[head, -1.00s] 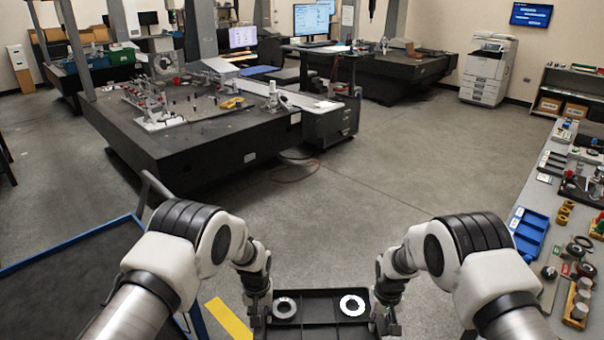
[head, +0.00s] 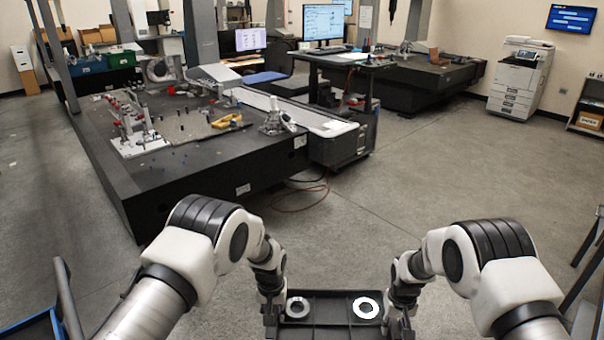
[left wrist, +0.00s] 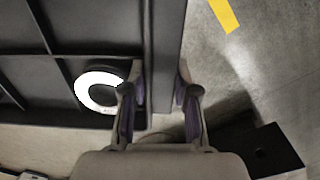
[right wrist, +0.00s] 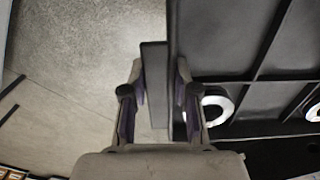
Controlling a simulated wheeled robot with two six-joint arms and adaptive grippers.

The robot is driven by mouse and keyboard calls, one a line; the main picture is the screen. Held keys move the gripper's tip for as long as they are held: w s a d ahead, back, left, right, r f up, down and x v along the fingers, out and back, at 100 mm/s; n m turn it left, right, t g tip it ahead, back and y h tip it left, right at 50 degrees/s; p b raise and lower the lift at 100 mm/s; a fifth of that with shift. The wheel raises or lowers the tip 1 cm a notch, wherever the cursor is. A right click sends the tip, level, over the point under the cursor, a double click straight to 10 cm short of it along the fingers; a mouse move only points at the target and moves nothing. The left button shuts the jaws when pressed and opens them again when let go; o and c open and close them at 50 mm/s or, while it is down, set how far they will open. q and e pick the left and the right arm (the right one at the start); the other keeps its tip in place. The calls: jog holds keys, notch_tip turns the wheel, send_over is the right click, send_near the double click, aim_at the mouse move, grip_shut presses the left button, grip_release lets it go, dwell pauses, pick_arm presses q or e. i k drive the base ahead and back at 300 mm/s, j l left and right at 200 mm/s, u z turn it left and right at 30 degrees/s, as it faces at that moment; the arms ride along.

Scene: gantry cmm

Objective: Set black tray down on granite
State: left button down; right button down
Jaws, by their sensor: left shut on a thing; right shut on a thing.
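The black tray (head: 333,309) is held in front of me at the bottom of the head view, above the floor. It has dividers and carries two pale rings, a left ring (head: 298,307) and a right ring (head: 366,308). My left gripper (left wrist: 158,95) is shut on the tray's left wall. My right gripper (right wrist: 155,95) is shut on the tray's right wall. The dark granite table (head: 190,172) stands ahead and to the left, apart from the tray. The tray's near edge is cut off in the head view.
The granite bears a fixture plate with several posts (head: 137,140), a yellow part (head: 227,120) and a grey stand (head: 272,118). Its near right corner area looks bare. A dark cabinet (head: 342,148) adjoins its right end. Open floor (head: 440,170) lies ahead and right. A blue-edged surface (head: 35,328) is at lower left.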

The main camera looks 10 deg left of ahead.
aim_at(229, 146)
jog(key=i+u, duration=0.15)
jog(key=i, duration=0.95)
jog(key=i+l+u, duration=0.15)
jog(key=i, duration=0.95)
jog(key=i+u, duration=0.25)
jog(key=i, duration=0.65)
jog(key=i+l+u, duration=0.25)
jog(key=i, duration=0.6)
jog(key=i+u, duration=0.65)
jog(key=k+l, duration=0.05)
jog(key=k, duration=0.05)
